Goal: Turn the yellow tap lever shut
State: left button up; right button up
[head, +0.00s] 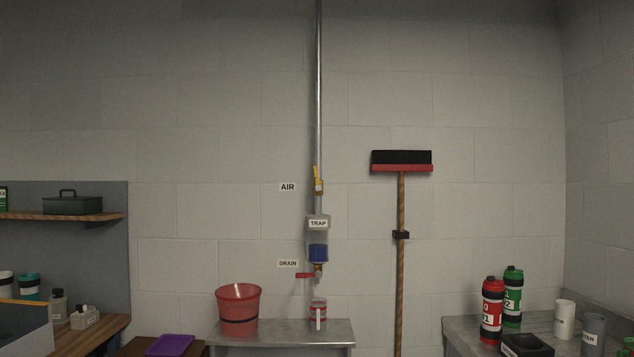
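The yellow tap lever (315,173) is on the vertical metal pipe (319,90) on the wall, beside the AIR label (288,187). The lever stands close to upright, nearly along the pipe, with its top leaning slightly left. Below it is the clear TRAP container (318,224) with dark blue liquid (318,252) in its lower part. A red lever (305,275) sits level under the trap, beside the DRAIN label (288,263). Neither of my grippers shows in the head view.
A metal table (285,330) under the pipe holds a red bucket (239,305) and a clear cup (318,314). A broom (401,200) hangs to the right. Red (492,310) and green bottles (513,297) stand on the right bench. The wall around the lever is clear.

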aim_at(318, 186)
jog(key=i+j+z, duration=0.1)
jog(key=i, duration=0.25)
jog(key=i+j+z, duration=0.1)
jog(key=i+j, duration=0.15)
jog(key=i, duration=0.15)
jog(key=i+j, duration=0.2)
jog(key=i, duration=0.15)
jog(key=l+z, duration=0.05)
